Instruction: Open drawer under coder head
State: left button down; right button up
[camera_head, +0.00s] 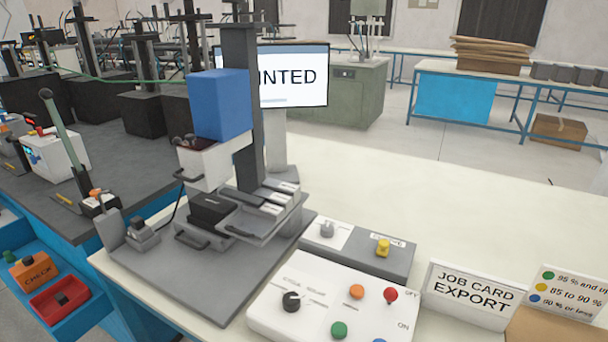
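The coder head is a blue box (219,104) above a white housing (209,166), mounted on a dark upright column (243,60). A black handle (187,178) sticks out from the housing's lower left side. Below it, on a grey base plate (185,276), is a dark drawer-like block (211,208) with a curved black handle (191,241) at its front. I cannot tell how far it is pulled out. Beside it, a grey tray (262,232) with its own dark handle holds several light blocks. Neither of my grippers shows in this view.
A lever (65,135) stands left of the base plate. A white control panel (329,305) with knobs and buttons and a grey switch box (360,246) stand to the right. A job card sign (471,291) stands farther right. The pale tabletop (430,200) behind is clear.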

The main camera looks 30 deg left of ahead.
aim_at(200, 232)
jog(key=u, duration=1.6)
